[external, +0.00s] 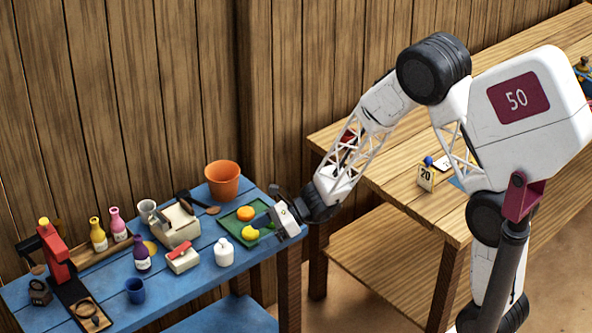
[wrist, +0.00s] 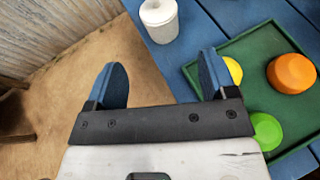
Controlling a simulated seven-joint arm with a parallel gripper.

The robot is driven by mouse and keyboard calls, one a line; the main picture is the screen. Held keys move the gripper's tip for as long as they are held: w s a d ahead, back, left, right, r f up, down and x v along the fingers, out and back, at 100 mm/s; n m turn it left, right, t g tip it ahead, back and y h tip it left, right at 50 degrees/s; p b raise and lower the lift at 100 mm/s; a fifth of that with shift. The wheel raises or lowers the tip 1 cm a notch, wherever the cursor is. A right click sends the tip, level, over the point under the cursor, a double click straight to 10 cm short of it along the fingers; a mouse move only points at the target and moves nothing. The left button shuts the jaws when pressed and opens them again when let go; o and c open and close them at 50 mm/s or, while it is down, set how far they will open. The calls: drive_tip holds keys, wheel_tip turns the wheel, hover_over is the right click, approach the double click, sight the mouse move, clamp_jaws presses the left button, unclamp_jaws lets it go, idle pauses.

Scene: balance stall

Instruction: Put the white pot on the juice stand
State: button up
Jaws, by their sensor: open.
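The white pot (external: 224,252), a small lidded jar, stands upright on the blue table near its front edge. It also shows at the top of the wrist view (wrist: 158,20), beyond the fingertips and apart from them. My gripper (external: 268,222) is open and empty, at the table's right end beside the green tray; it also shows in the wrist view (wrist: 162,75). A red stand with a black base (external: 72,293) is at the table's left end, with a round wooden piece on the base. I cannot tell for certain that it is the juice stand.
The green tray (wrist: 225,48) holds orange, yellow and green pieces. An orange bucket (external: 222,182), a beige appliance (external: 178,227), a red-topped white box (external: 183,260), several bottles and a blue cup (external: 135,291) share the table. Bare tabletop shows near the front edge.

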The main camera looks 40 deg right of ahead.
drive_tip(key=shift+r, duration=0.1)
idle(0.6)
drive_tip(key=s+d+r+n+g+h, duration=0.2)
drive_tip(key=s+d+r+n, duration=0.1)
drive_tip(key=s+r+n, duration=0.4)
drive_tip(key=s+d+r+n+g+h, duration=0.1)
drive_tip(key=s+d+r+n+g, duration=0.3)
drive_tip(key=s+r, duration=0.45)
drive_tip(key=s+d+r+n+t+h, duration=0.1)
drive_tip(key=s+d+r+n+h, duration=0.3)
drive_tip(key=s+d, duration=0.3)
drive_tip(key=s+d+r+n+t+h, duration=0.2)
drive_tip(key=s+d+r+n+h, duration=0.2)
drive_tip(key=s+d+n, duration=0.3)
drive_tip(key=s+d+h, duration=0.1)
drive_tip(key=s, duration=0.4)
drive_tip(key=shift+s+n+t+h, duration=0.3)
drive_tip(key=shift+s+h, duration=0.1)
